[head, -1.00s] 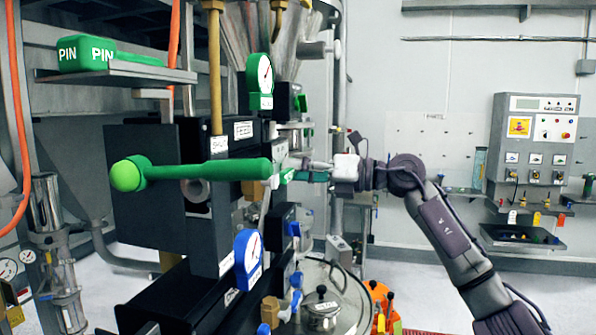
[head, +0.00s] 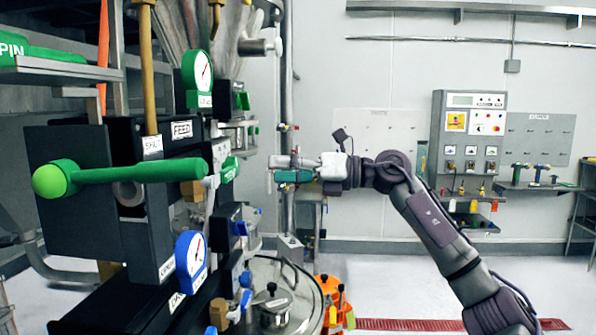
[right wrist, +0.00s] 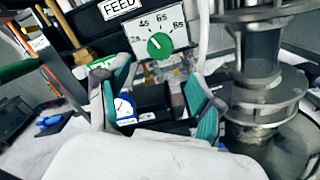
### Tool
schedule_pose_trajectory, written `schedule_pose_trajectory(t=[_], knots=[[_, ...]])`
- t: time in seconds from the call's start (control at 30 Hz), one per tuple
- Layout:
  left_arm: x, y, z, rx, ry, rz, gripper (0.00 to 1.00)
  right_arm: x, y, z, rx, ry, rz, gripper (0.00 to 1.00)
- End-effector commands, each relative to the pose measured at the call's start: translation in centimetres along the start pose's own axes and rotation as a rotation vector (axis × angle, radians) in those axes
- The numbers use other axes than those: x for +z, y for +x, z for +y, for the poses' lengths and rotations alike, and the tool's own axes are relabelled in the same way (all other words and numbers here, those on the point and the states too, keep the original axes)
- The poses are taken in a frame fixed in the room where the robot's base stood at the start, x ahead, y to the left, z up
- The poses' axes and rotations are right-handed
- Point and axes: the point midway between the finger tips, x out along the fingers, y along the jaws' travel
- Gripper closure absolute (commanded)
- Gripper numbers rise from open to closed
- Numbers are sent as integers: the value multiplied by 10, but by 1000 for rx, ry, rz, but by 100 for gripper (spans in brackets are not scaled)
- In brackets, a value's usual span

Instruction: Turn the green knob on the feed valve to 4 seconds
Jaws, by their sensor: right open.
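The green knob (right wrist: 160,44) sits on a white dial plate (right wrist: 178,27) marked 2s, 4s, 6s and 8s, below a FEED label, in the right wrist view. Its pointer is too small to read surely. My left gripper is out of view.
A long green lever (head: 140,172) with a ball end sticks out left of the housing. A blue gauge (head: 191,258) and a green gauge (head: 197,78) are on the machine. Metal flanged piping (right wrist: 258,100) stands close by the right finger. Floor on the right is open.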

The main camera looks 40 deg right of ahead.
Motion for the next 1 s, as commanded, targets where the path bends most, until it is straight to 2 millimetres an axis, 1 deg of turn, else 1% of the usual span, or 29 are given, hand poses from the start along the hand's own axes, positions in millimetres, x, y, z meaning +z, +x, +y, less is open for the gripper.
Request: schedule_pose_trajectory(t=[0.03, 0.1, 0.33, 0.53, 1.0], knots=[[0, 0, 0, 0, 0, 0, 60, -1, -8, 0, -5, 0, 4, 33], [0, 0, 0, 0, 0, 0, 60, -1, -16, -1, -3, 2, 2, 33], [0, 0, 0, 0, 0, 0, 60, 0, -32, 0, -1, 0, 1, 33], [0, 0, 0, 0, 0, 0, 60, 0, -36, 1, 1, -1, 0, 33], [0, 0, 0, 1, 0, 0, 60, 0, -36, 1, 1, -1, 0, 33]])
